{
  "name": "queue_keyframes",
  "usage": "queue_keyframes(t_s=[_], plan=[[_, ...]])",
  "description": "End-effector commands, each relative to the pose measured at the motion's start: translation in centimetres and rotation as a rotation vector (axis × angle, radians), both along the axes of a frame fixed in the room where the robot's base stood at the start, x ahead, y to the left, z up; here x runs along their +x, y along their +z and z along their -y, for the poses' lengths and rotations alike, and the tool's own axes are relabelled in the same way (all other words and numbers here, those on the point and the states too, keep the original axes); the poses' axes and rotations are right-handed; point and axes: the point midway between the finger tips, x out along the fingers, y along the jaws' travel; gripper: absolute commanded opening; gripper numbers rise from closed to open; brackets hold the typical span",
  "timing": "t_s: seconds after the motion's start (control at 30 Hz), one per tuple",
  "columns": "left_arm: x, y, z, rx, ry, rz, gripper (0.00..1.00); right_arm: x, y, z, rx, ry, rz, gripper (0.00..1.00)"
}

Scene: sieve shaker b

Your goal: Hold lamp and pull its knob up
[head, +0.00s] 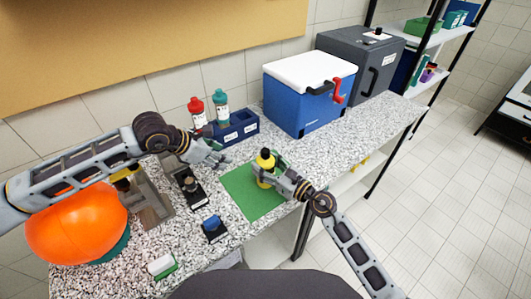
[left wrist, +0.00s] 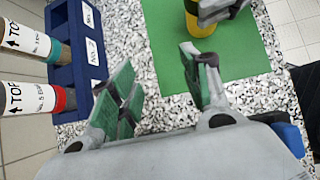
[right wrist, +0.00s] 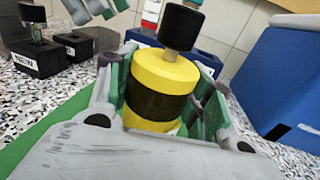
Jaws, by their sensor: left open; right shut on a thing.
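The lamp (head: 265,160) is a small yellow and black cylinder with a black knob on top. It stands upright on the green mat (head: 245,205). My right gripper (head: 268,178) is shut around its body from the front right. In the right wrist view the lamp's yellow and black body (right wrist: 160,75) sits between the fingers, with the black knob (right wrist: 181,27) on a short stem above. My left gripper (head: 220,160) is open and empty, left of the lamp and apart from it. In the left wrist view the lamp (left wrist: 197,25) is partly hidden by the right gripper.
A blue holder (head: 232,131) with red-capped and teal-capped bottles stands behind the left gripper. A blue cooler (head: 308,100) stands behind the lamp. Small black stands (head: 188,188) and an orange helmet (head: 78,222) are to the left. The mat's front part is clear.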

Motion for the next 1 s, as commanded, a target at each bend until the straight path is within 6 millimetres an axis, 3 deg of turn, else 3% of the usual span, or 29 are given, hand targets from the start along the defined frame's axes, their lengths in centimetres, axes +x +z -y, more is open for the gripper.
queue_keyframes(t_s=[0.57, 1.0], plan=[[-8.8, 1.6, 7.9, -0.251, -0.264, 0.071, 0.47, 0.0, 0.0, 0.0, 0.0, 0.0, 0.0, 0.16], [-14.3, 5.0, 13.3, -0.52, -0.401, 0.193, 0.47, 0.0, 0.0, 0.0, 0.0, 0.0, 0.0, 0.16]])
